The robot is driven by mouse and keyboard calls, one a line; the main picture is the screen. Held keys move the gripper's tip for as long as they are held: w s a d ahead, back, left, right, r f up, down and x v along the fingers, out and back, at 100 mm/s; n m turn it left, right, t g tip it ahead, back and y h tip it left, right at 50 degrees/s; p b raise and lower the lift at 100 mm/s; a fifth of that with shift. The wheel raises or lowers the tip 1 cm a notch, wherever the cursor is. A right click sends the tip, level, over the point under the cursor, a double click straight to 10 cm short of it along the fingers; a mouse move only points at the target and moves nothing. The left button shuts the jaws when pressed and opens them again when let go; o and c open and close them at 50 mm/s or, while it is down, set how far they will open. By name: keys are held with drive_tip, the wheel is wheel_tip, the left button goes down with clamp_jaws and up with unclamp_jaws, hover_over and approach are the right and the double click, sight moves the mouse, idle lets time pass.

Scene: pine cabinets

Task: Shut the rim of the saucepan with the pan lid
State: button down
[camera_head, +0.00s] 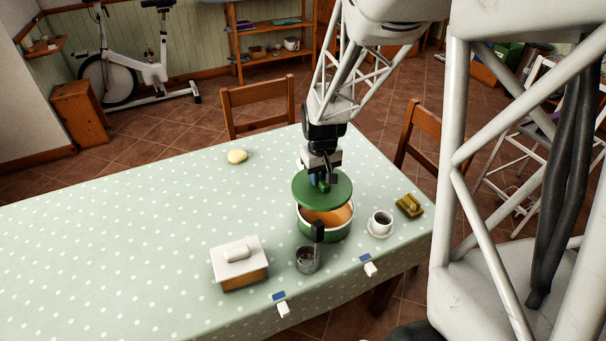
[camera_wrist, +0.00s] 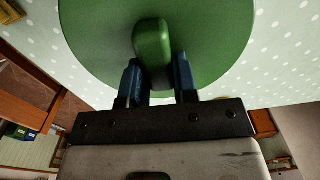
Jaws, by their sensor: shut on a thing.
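The green pan lid (camera_head: 322,188) is held above the saucepan (camera_head: 325,221), a green pan with an orange inside. The lid covers the back part of the pan's opening in the head view, and the orange inside shows in front of it. My gripper (camera_head: 323,180) is shut on the lid's knob from above. In the wrist view the blue fingers of my gripper (camera_wrist: 159,80) stand on either side of the green knob, with the round lid (camera_wrist: 205,40) beyond. The pan's dark handle (camera_head: 318,232) points toward the front.
A glass (camera_head: 307,260) stands close to the pan handle. A cup on a saucer (camera_head: 381,224) and a yellow-brown item (camera_head: 409,206) are to the right. A white-lidded butter dish (camera_head: 239,262) is front left. A pale yellow round thing (camera_head: 237,156) lies farther back. The left table is clear.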

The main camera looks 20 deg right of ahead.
drive_tip(key=shift+s+d+r, duration=0.1)
drive_tip(key=shift+s+d, duration=0.45)
drive_tip(key=shift+s, duration=0.05)
drive_tip(key=shift+f, duration=2.75)
drive_tip(key=shift+f, duration=0.85)
drive_tip(key=c, duration=0.8)
unclamp_jaws()
drive_tip(key=shift+r, duration=0.1)
drive_tip(key=shift+r, duration=3.8)
